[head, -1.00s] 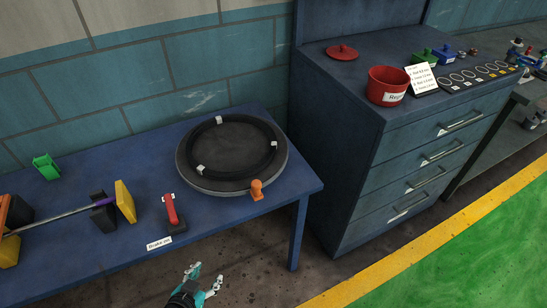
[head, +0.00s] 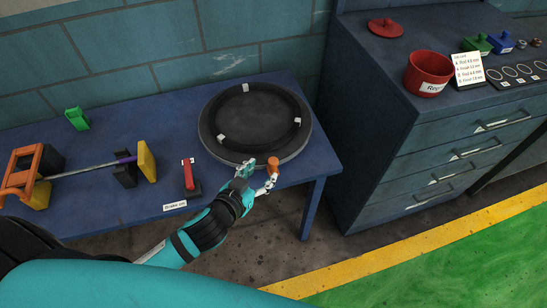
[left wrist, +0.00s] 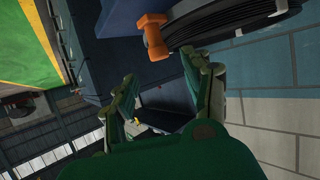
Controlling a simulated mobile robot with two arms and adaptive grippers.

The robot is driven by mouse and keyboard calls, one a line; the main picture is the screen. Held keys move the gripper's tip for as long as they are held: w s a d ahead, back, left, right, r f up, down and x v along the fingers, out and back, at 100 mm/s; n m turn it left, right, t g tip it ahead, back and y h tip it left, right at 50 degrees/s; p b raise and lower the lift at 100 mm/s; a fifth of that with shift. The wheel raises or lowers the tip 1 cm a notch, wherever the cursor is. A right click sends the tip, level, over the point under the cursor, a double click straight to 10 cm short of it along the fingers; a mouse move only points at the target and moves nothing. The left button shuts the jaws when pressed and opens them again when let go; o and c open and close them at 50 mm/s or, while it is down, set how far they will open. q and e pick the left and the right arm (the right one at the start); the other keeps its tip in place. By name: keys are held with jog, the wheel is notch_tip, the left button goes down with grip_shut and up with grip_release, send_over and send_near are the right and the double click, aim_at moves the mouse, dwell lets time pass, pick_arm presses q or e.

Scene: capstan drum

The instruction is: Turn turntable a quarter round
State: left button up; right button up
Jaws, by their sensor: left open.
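The turntable (head: 248,128) is a round dark disc on the blue table, with a black ring and several small white blocks on it. An orange knob (head: 273,164) stands at its front right edge. In the left wrist view the knob (left wrist: 154,37) shows ahead of the fingertips, beside the turntable's rim (left wrist: 215,34). My left gripper (head: 258,177) is open, with its fingertips close to the knob at the turntable's front; I cannot tell whether they touch it. My right gripper is not in view.
A red lever (head: 188,174) with a "Brake on" label (head: 175,206) stands left of the turntable. A rod on yellow and black blocks (head: 146,161) lies further left, near a green piece (head: 77,119). A blue drawer cabinet (head: 400,150) with a red pot (head: 428,74) stands at right.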

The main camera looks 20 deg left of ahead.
aim_at(272, 162)
pick_arm(q)
jog(key=x, duration=0.8)
jog(key=shift+p, duration=0.35)
jog(key=shift+s, duration=0.1)
jog(key=shift+c, duration=0.2)
grip_shut()
